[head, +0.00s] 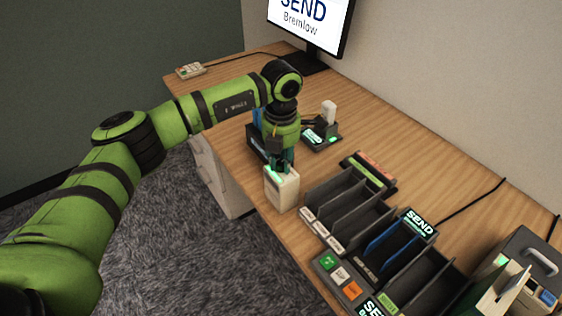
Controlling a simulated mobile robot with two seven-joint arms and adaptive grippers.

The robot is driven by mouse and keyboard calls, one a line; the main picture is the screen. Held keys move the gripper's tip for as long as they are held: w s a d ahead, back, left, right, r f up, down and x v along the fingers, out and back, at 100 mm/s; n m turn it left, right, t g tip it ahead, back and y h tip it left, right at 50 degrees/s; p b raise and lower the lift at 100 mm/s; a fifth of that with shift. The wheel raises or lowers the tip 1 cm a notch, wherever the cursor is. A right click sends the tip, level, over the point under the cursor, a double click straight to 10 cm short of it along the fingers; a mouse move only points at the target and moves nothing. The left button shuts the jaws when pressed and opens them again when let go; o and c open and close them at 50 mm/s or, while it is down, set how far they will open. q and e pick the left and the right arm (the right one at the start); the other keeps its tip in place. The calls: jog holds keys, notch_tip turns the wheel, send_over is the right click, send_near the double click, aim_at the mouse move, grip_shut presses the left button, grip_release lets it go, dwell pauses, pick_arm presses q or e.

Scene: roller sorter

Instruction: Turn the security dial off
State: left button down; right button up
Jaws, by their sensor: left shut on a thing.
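My left gripper (283,163) points down and is shut at the top of a small cream box (284,191) with a green-lit patch. The box is at the desk's near edge; I cannot tell whether it rests on the desk or is held just above it. The fingers partly hide its top. I cannot make out a security dial; it may be hidden under the fingers or too small to tell. My right gripper is not in view.
The wooden desk (386,130) carries a dark slotted sorter (345,196) to the right of the box. A button panel (340,279) sits at its near side. Behind the gripper is a small dock (318,141) with a white piece (328,112). A monitor (309,24) and a keypad (190,70) stand farther back.

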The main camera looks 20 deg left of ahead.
aim_at(281, 162)
pick_arm(q)
jog(key=n+b, duration=0.1)
jog(key=n, duration=0.2)
jog(key=shift+n, duration=2)
jog(key=c, duration=1)
grip_release()
jog(key=shift+c, duration=0.2)
jog(key=shift+r, duration=0.1)
notch_tip(281, 162, up, 12)
